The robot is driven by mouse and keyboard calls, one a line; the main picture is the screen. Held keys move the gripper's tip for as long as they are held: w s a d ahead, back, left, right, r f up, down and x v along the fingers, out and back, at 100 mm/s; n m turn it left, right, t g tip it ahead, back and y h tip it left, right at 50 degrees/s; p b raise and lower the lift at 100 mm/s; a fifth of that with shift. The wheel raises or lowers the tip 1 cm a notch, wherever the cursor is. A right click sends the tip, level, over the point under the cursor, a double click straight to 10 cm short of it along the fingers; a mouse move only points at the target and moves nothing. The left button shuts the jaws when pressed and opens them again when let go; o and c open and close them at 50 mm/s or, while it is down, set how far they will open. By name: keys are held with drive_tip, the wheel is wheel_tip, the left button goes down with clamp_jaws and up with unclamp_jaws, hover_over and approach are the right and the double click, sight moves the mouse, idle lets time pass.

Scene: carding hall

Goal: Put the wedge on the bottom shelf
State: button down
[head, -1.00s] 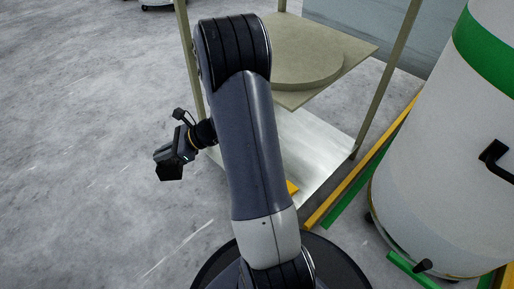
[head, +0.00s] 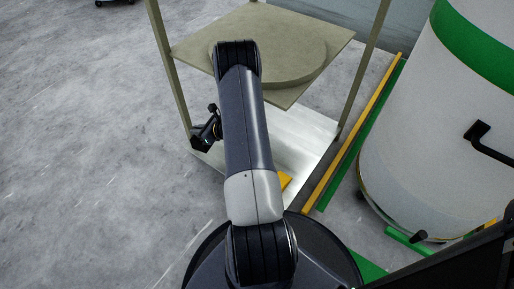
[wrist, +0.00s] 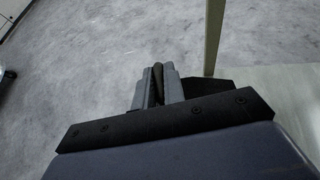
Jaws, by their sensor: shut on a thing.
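My gripper (head: 196,143) is left of my arm in the head view, in front of the lower left of the rack, and looks small and dark there. In the wrist view its fingers (wrist: 156,86) are close together. A flat black piece (wrist: 212,88) sticks out to the right behind them. It looks like the held wedge, though most of its shape is hidden. The bottom shelf (head: 308,140) is a pale board low in the rack, partly hidden by my arm. Its pale surface also shows at the right of the wrist view (wrist: 285,88).
The rack's upper shelf (head: 190,50) carries a round slab (head: 300,62) above the bottom shelf. Thin posts (head: 163,60) stand at its corners. A small yellow piece (head: 285,180) shows at the bottom shelf's near edge. A large white drum (head: 420,130) stands right. Open floor lies left.

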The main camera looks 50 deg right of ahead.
drive_tip(key=s+d+f+m+h, duration=0.2)
drive_tip(key=s+d+f, duration=0.1)
drive_tip(key=d+f, duration=0.3)
wheel_tip(320, 180, down, 9)
drive_tip(key=b, duration=0.2)
drive_tip(key=shift+d+f+h+b, duration=0.2)
drive_tip(key=shift+d+h+b, duration=0.1)
drive_tip(key=shift+h+b, duration=0.1)
drive_tip(key=shift+f, duration=0.1)
drive_tip(key=c, duration=1.9)
unclamp_jaws()
drive_tip(key=shift+c, duration=0.2)
drive_tip(key=o, duration=0.4)
drive_tip(key=shift+o, duration=0.2)
drive_tip(key=p+v, duration=0.3)
drive_tip(key=v, duration=0.9)
drive_tip(key=shift+p, duration=0.3)
